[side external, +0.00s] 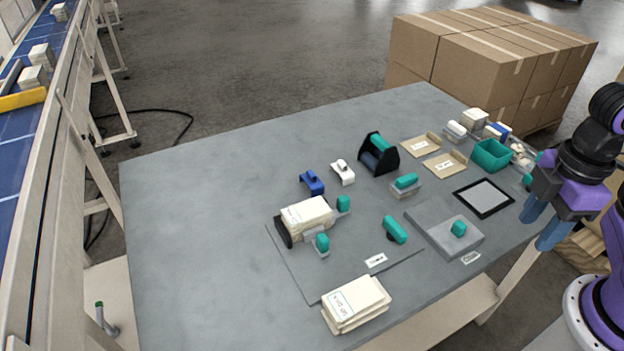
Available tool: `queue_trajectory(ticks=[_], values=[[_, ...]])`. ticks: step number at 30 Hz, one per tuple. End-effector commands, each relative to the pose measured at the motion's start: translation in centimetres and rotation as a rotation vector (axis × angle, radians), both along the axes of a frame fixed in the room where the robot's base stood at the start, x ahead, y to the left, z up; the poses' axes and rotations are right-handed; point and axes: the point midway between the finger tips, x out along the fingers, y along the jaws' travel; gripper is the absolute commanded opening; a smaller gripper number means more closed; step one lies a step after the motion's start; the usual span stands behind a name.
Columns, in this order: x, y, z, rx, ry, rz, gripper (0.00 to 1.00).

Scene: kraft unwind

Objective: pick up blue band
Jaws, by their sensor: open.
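A blue band (312,183), a small arched piece with a knob on top, sits on the grey table near its middle. A similar white band (343,172) stands just right of it. My gripper (543,222) is at the right edge of the table, far from the blue band. Its two blue fingers point down and are apart, with nothing seen between them.
A stack of pale packs (306,214) sits in a holder with teal handles (343,203). Another stack (356,303) lies at the front. A dark roll stand (379,155), teal bin (491,155) and grey block (453,237) stand rightward. The table's left side is clear.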

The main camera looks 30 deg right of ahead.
Motion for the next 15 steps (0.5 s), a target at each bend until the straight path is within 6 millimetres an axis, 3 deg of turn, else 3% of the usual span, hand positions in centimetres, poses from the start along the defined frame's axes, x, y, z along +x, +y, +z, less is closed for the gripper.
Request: queue_trajectory(ticks=[5,15], values=[[2.2,1.8,0.6,0.002,-0.003,-0.055,0.47],[12.1,8.7,2.1,0.014,-0.017,-0.299,0.47]])
